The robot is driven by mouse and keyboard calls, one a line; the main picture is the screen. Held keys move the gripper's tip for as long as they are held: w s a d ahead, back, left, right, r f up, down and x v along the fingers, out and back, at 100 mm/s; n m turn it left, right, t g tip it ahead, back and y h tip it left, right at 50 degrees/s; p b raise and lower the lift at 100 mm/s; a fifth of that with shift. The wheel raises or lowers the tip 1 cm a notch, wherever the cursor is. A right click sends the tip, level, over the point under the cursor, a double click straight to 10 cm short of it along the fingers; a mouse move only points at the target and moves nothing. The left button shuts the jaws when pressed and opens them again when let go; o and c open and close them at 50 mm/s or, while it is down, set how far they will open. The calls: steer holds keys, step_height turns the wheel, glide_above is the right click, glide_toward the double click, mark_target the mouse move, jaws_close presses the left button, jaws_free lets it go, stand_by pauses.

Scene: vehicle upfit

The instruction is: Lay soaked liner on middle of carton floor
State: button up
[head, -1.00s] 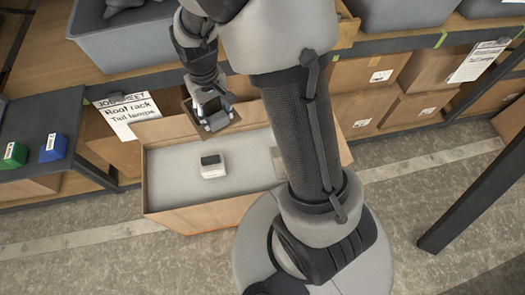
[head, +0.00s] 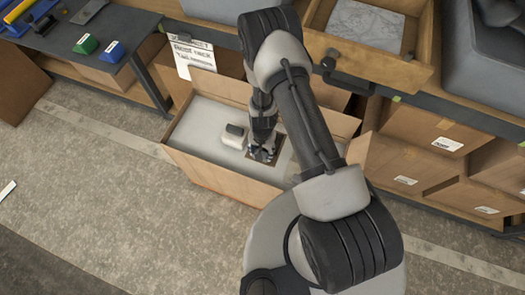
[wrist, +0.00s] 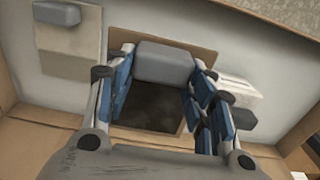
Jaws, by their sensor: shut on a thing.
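The liner (wrist: 150,104) is a brown square with a dark middle. A grey block (wrist: 165,62) sits at its top edge in the wrist view, between my fingers. My gripper (head: 262,150) is shut on this block, and its fingers hide part of the liner. In the head view, the liner (head: 277,151) is inside the open carton (head: 225,178), around the middle of its pale floor (head: 205,125). I cannot tell whether it touches the floor. A pale block (head: 235,132) lies left of it. The wrist view shows another block (wrist: 235,88) at right.
Carton walls surround my gripper. Behind the carton stands a bench with a sheet of paper (head: 190,50), a wooden drawer (head: 385,70) and a grey bin (head: 485,70). Closed boxes (head: 425,130) sit under it at right.

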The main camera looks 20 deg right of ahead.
steer(key=shift+s+f, duration=0.15)
steer(key=shift+f, duration=0.35)
step_height(320, 180, down, 8)
steer(key=b, duration=0.8)
steer(key=shift+b, duration=0.35)
steer(key=shift+r+p, duration=0.25)
steer(key=shift+p, duration=0.1)
steer(key=shift+f, duration=1.05)
steer(key=o, duration=1.2)
steer(key=shift+c, duration=0.2)
steer(key=shift+r, duration=0.1)
step_height(320, 180, up, 11)
steer(key=p, duration=1)
